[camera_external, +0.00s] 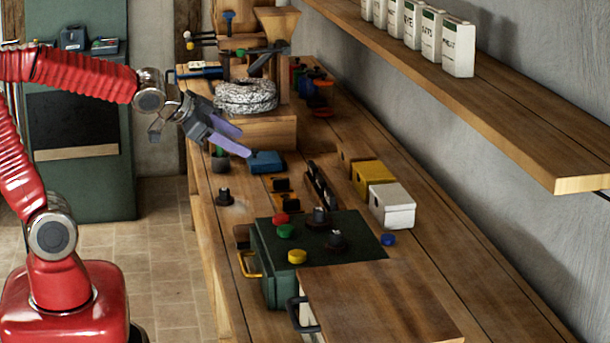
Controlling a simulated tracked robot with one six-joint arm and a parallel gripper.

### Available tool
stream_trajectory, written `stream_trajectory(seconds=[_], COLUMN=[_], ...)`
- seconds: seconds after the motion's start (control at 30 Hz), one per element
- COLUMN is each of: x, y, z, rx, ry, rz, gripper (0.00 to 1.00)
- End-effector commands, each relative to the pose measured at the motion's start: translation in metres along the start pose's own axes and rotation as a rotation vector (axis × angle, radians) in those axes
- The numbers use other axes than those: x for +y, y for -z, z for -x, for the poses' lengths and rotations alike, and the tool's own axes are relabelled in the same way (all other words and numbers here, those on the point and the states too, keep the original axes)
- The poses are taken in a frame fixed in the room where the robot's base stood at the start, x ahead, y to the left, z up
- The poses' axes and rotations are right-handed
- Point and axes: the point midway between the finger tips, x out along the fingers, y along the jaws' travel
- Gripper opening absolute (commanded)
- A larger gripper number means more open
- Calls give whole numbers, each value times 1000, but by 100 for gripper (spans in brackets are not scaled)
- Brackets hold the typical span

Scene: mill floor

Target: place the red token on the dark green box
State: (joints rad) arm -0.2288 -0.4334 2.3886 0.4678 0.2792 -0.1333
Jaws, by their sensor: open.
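The dark green box (350,247) stands on the wooden bench, with a flat top. The red token (280,219) appears to rest on its top near the back left edge. A green token (285,231) and a yellow token (297,257) also sit on the top, with dark knobbed pieces (319,217) to their right. My gripper (240,143) is open and empty. It is above the far left part of the bench, well away from the red token, its purple fingers pointing down and right.
A blue token (388,239) lies right of the box. A white box (392,208) and a yellow box (372,174) stand near the wall. A wooden board (375,305) is in front. A shelf (500,110) overhangs at the right. A blue object (266,163) lies near my fingertips.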

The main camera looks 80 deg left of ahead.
Motion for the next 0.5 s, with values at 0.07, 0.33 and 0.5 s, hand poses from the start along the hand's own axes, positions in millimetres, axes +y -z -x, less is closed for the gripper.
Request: stream_trajectory(seconds=[0.07,0.33,0.5], x=[18,89,118], y=[-16,-86,-114], z=[21,93,125], rx=[-55,-277,-365], ry=[-34,-223,-321], rz=[31,103,110], gripper=[46,46,46])
